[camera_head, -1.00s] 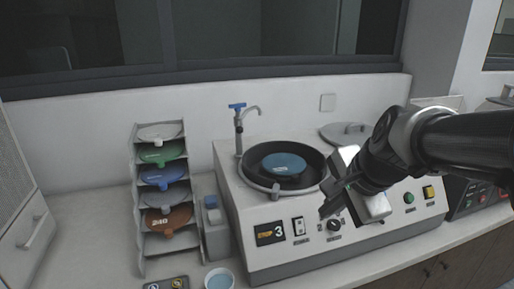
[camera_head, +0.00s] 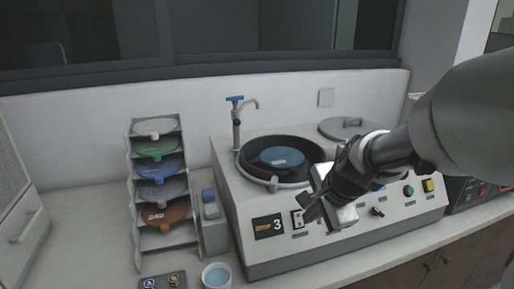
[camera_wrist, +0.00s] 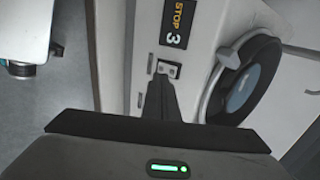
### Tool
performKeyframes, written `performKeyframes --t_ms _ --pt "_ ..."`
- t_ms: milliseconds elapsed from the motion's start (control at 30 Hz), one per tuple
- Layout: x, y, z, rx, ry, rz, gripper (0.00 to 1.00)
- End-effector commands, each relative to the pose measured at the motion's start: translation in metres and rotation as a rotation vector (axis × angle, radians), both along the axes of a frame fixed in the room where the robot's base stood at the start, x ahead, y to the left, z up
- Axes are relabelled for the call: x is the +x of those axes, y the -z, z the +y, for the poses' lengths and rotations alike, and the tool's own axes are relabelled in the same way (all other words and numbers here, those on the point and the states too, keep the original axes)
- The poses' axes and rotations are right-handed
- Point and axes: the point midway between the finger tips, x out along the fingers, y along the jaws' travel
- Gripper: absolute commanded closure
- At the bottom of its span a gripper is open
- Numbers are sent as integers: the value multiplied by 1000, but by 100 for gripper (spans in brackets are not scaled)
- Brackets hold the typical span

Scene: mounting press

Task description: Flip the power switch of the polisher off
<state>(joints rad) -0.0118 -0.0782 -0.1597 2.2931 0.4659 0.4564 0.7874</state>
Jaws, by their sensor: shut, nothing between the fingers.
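The polisher (camera_head: 290,250) is a grey-white bench machine with a round black bowl and a blue disc. Its power switch (camera_head: 298,220) is on the front panel, just right of the display marked 3 (camera_head: 268,226). The switch also shows in the wrist view (camera_wrist: 168,69), sideways beside the STOP 3 label. My gripper (camera_head: 308,207) is shut and empty, with its tips in front of the panel by the switch. In the wrist view the dark closed fingers (camera_wrist: 160,84) reach the switch's near edge and hide part of it. I cannot tell whether they touch it or which way it is set.
A black knob (camera_head: 377,212), green button (camera_head: 408,190) and yellow button (camera_head: 428,186) sit further right on the panel. A blue-handled tap (camera_head: 236,120) rises behind the bowl. A rack of coloured discs (camera_head: 135,210) and a cup (camera_head: 217,277) stand left.

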Motion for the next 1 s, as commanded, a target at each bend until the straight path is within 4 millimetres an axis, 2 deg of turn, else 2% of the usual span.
performKeyframes --t_ms 100,300,667,800,1000 --pt "17 9 4 -1 -1 1 100" --pt "30 15 8 0 -1 -1 100" --pt "31 15 8 0 -1 -2 100" --pt "41 13 11 -3 -1 8 100" --pt "39 17 10 -2 -1 4 100"
